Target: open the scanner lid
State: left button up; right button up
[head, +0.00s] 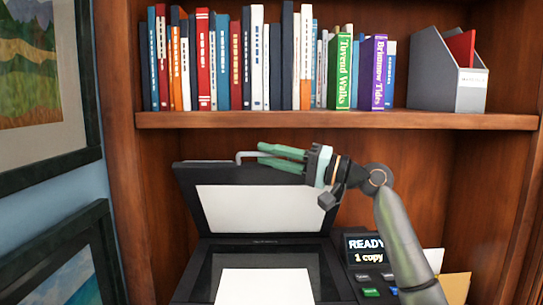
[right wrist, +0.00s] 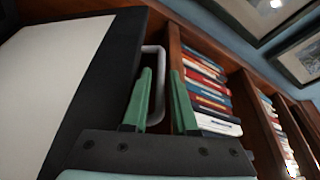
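The black scanner (head: 330,270) stands in the bookcase. Its lid (head: 190,185) is raised and leans back, showing a white underside (head: 265,210); it also fills the left of the right wrist view (right wrist: 70,70). A grey loop handle (head: 247,153) is at the lid's upper edge. My right gripper (head: 268,154) is at that edge, its green fingers pointing left toward the handle. In the right wrist view the fingers (right wrist: 164,98) are apart, with part of the handle (right wrist: 154,49) showing in the gap; contact is unclear. My left gripper is out of view.
A white sheet (head: 265,287) lies on the scanner bed. A panel (head: 368,250) reading "READY 1 copy" is at its right. Above, a shelf (head: 330,120) holds books and a grey file holder (head: 445,75). Framed pictures (head: 40,90) hang at left.

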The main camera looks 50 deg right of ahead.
jog(key=shift+s+d, duration=0.1)
jog(key=shift+s+d+f+b, duration=0.1)
jog(key=shift+s+b, duration=0.15)
jog(key=shift+b, duration=0.05)
jog(key=b+v, duration=0.4)
jog(key=v, duration=0.7)
jog(key=shift+s, duration=0.35)
jog(key=shift+f, duration=0.1)
